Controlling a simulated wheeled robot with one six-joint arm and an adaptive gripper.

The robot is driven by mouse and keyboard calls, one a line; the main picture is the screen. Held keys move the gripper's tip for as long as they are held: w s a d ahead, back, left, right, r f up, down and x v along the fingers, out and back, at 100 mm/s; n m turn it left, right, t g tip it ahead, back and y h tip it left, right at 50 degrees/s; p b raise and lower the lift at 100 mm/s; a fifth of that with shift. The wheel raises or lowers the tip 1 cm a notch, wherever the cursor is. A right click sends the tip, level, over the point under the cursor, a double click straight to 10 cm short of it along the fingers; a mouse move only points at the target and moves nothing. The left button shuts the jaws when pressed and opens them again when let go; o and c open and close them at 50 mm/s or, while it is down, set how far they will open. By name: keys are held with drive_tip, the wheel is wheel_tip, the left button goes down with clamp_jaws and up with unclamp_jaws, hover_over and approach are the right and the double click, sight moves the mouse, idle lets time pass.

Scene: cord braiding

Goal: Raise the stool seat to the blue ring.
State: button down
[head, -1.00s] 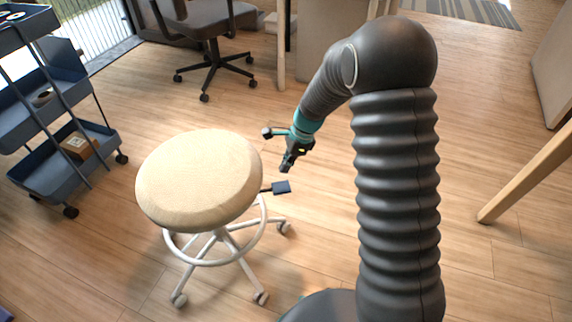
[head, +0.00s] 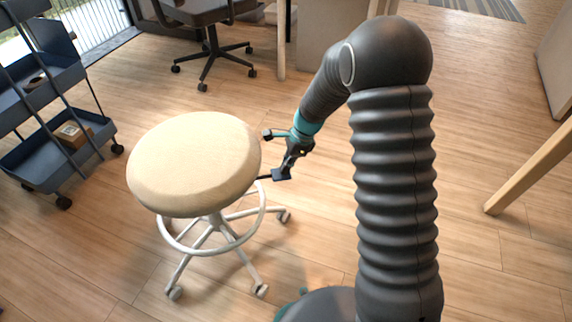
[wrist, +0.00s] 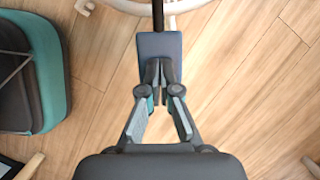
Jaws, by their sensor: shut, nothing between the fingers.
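More of the column shows under the seat's edge. I cannot see a blue ring in either view. A dark lever with a flat paddle (head: 281,175) sticks out from under the seat to the right; the paddle also shows in the wrist view (wrist: 146,44). My gripper (head: 286,167) is shut and empty, pointing down at the paddle. In the wrist view my gripper (wrist: 161,66) has its fingertips over the paddle. I cannot tell whether they press on it.
The stool's white foot ring (head: 187,249) and wheeled legs stand below the seat. A blue-grey cart (head: 45,150) stands at left, and an office chair (head: 205,14) at the back. A wooden leg (head: 530,172) is at right.

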drive_tip(key=shift+f+b, duration=1)
drive_tip(key=shift+f, duration=0.95)
drive_tip(key=shift+r, duration=0.15)
idle(0.3)
wheel_tip(320, 180, up, 5)
drive_tip(key=p, duration=0.4)
